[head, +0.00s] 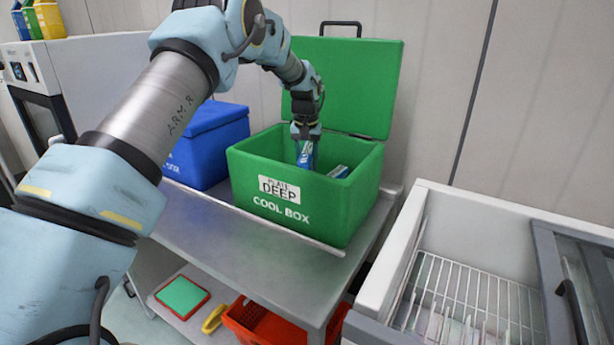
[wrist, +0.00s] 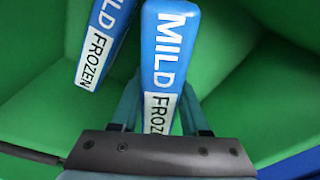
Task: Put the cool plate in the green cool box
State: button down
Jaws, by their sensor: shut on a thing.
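The green cool box (head: 306,196) stands on a metal table with its lid (head: 348,85) up. A label on its front reads "PLATE DEEP" above "COOL BOX". My gripper (head: 305,138) reaches down into the box from above. It is shut on a blue and white cool plate (head: 306,155) marked "MILD FROZEN", held on edge inside the box walls; this plate fills the middle of the wrist view (wrist: 168,65). A second plate (head: 338,172) with the same marking is in the box to the right; the wrist view has it at upper left (wrist: 105,40). The held plate's lower end is hidden.
A blue box (head: 208,145) with its lid closed stands left of the green one. An open white freezer (head: 480,235) with a wire rack is at right. Below the table are a red-and-green tray (head: 181,297), a yellow item (head: 214,318) and an orange tote (head: 262,325).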

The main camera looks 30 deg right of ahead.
aim_at(306, 153)
jog(key=shift+f+p, duration=0.7)
jog(key=shift+f, duration=2.1)
jog(key=shift+f, duration=0.2)
jog(key=shift+c, duration=2)
grip_release()
jog(key=r+b, duration=0.1)
jog(key=r, duration=0.3)
jog(key=r+b, duration=0.1)
jog(key=r, duration=0.3)
jog(key=s+a+r+b, duration=0.1)
jog(key=r, duration=0.3)
jog(key=shift+r, duration=0.15)
